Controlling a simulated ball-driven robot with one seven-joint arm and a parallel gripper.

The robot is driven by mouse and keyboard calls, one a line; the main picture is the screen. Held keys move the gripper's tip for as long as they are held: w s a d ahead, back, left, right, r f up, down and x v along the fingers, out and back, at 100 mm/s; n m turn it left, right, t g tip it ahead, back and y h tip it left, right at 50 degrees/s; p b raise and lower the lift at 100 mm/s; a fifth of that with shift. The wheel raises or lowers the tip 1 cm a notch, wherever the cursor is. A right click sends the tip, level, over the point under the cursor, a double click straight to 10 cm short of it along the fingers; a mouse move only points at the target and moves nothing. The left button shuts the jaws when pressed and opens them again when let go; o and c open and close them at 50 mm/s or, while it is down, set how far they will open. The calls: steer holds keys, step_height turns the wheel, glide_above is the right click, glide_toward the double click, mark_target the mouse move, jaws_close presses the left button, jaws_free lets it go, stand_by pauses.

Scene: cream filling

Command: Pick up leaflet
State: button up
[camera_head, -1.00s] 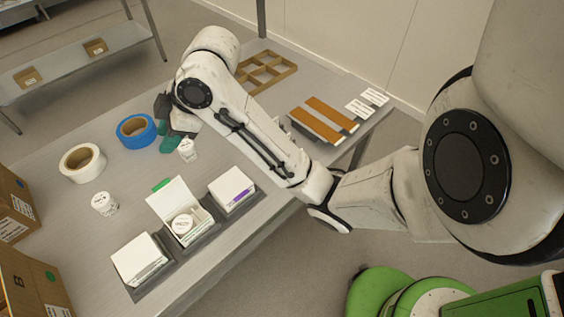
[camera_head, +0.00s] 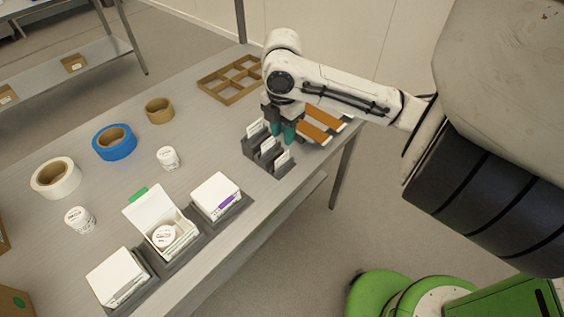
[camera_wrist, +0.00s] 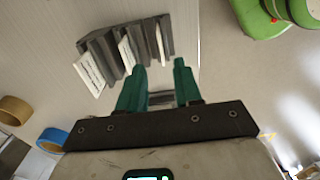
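Several white leaflets stand upright in a dark grey slotted holder (camera_head: 252,156) near the table's right edge. In the head view a front leaflet (camera_head: 282,158) and a rear leaflet (camera_head: 255,128) show. In the wrist view the holder (camera_wrist: 108,48) is beyond my fingers, with a printed leaflet (camera_wrist: 90,75) at left and another leaflet (camera_wrist: 127,55) beside it. My gripper (camera_head: 284,134) is above the holder's right side, its green fingers pointing down. In the wrist view my gripper (camera_wrist: 160,75) is open with no leaflet between its fingers.
An open white box (camera_head: 150,205) holding a jar (camera_head: 164,236) stands between two closed boxes. Loose jars (camera_head: 167,157) and tape rolls (camera_head: 113,141) lie to the left. A wooden divider (camera_head: 229,78) is behind. Orange-brown strips (camera_head: 318,122) lie beside my gripper.

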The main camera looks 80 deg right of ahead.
mark_target(282, 156)
steer(key=shift+a+f, duration=0.15)
steer(key=shift+f, duration=3.75)
steer(key=shift+c, duration=0.5)
jaws_close()
